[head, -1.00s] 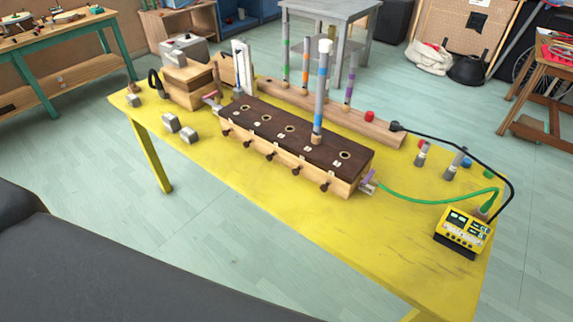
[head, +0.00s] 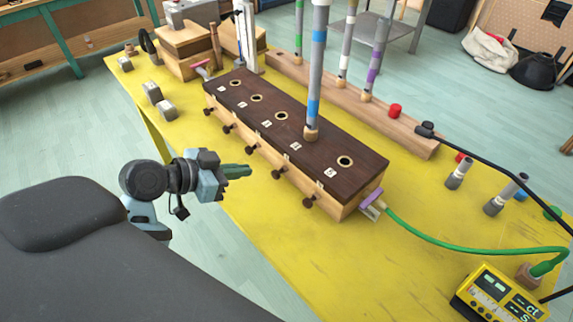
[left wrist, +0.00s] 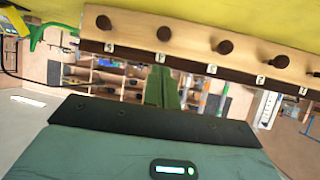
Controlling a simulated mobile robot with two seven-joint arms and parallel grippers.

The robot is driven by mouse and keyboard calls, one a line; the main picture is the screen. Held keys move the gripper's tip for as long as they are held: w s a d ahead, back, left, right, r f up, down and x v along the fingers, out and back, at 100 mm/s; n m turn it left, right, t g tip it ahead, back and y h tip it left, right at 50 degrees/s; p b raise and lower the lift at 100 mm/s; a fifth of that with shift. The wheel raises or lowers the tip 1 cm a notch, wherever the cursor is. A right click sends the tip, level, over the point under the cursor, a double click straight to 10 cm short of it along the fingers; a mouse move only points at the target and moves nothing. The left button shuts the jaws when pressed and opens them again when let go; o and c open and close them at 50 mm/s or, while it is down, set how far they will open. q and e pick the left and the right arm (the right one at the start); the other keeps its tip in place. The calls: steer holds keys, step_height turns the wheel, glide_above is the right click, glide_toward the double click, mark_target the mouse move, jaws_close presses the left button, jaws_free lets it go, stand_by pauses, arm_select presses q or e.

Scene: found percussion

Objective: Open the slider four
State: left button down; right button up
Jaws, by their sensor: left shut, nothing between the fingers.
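The wooden box (head: 262,150) has a dark brown top with several holes, numbered tags and a row of dark slider knobs along its front. The fourth slider knob from the left (head: 277,174) sticks out of the front; it also shows in the left wrist view (left wrist: 164,33), above the finger tips. A grey tube with blue bands (head: 316,80) stands upright at the fourth hole. My left gripper (head: 249,170) is shut and empty, its green fingers pointing at the fourth knob with a small gap. The fingers also show in the left wrist view (left wrist: 160,84). My right gripper is out of view.
The yellow table (head: 330,260) is clear in front of the box. A green cable (head: 430,236) runs from the box's right end toward a yellow device (head: 497,296). Grey metal blocks (head: 153,93) lie left; a wooden rail (head: 400,130) with tubes stands behind.

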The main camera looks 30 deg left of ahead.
mark_target(278, 173)
arm_select(q)
steer(key=shift+r, duration=0.1)
steer(key=x, duration=1)
steer(key=shift+s, duration=0.1)
steer(key=shift+a, duration=0.1)
